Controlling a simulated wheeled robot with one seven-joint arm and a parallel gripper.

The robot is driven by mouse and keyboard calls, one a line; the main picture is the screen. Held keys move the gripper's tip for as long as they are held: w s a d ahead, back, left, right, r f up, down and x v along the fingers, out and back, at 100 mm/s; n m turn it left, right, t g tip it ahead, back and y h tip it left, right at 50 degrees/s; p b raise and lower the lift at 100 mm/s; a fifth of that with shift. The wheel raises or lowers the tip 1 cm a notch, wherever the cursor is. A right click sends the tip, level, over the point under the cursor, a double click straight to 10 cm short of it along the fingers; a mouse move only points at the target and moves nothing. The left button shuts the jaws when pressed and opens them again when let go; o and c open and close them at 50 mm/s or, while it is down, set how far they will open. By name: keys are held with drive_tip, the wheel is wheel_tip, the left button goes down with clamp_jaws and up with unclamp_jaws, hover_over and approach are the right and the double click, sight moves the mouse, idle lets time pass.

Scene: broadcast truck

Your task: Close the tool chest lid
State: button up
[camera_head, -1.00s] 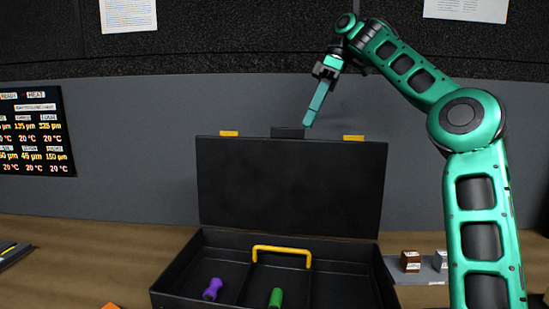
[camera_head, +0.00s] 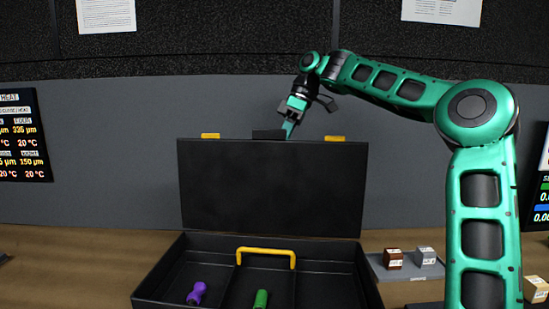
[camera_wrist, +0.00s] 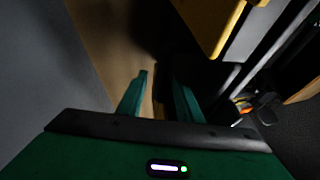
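The black tool chest (camera_head: 160,277) sits on the wooden bench with its lid (camera_head: 272,190) standing open, roughly upright. Yellow latches (camera_head: 210,136) and a dark block (camera_head: 268,134) show along the lid's top edge. My gripper (camera_head: 287,130) is at the middle of that edge, pointing down. Its fingertips seem to drop behind the lid; contact cannot be told. In the wrist view, my gripper (camera_wrist: 161,82) has its two green fingers apart with nothing seen between them. A yellow part of the chest (camera_wrist: 210,25) shows there at the upper right.
The grey wall is behind the bench.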

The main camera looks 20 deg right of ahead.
drive_tip(key=shift+f, duration=0.1)
clamp_jaws()
drive_tip(key=shift+s+a, duration=0.15)
drive_tip(key=shift+a, duration=0.05)
idle(0.6)
